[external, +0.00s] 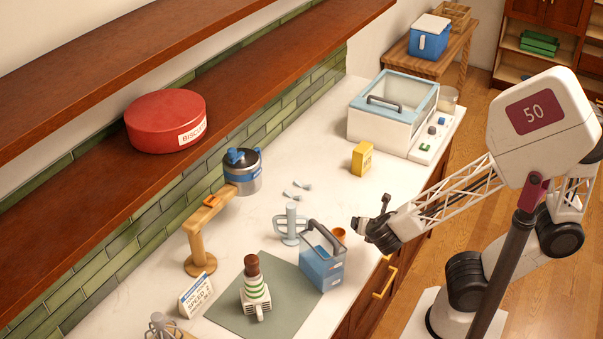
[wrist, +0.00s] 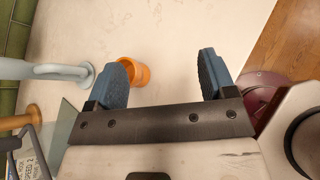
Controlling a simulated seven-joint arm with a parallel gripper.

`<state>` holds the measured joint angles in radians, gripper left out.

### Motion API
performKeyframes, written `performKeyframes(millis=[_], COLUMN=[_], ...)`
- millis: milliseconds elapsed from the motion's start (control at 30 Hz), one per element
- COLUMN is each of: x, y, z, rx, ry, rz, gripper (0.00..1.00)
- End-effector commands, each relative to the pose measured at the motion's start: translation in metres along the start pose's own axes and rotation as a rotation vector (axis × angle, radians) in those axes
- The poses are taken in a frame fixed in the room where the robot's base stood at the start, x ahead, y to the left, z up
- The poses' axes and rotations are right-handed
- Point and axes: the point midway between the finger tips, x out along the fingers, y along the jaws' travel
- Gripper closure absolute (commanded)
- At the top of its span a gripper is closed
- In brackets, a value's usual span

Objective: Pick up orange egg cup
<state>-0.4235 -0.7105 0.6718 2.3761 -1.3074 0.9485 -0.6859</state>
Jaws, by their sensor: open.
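The orange egg cup (external: 339,234) stands on the white counter near its front edge, just right of the blue caddy with a handle. In the wrist view the orange egg cup (wrist: 134,72) is beside and partly behind my left finger, not between the fingers. My gripper (external: 364,230) is open and empty, just right of the cup in the external view. In the wrist view my gripper (wrist: 165,75) shows both blue-grey fingers wide apart with bare counter between them.
The blue caddy (external: 322,262) and a pale grey stand with arms (external: 291,226) are close to the cup. A yellow box (external: 362,158) stands farther back. A grey-green mat (external: 232,310) holds a striped item. The counter behind the cup is mostly clear.

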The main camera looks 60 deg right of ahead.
Motion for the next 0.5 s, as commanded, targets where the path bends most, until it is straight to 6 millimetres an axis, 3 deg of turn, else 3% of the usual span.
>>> performKeyframes(millis=[233,500], x=[0.0,-0.004], y=[0.03,0.044], z=[-0.041,-0.061], rx=[-0.406,-0.589], ry=[-0.114,-0.179], rz=[0.196,0.29], gripper=[0.23,0.23])
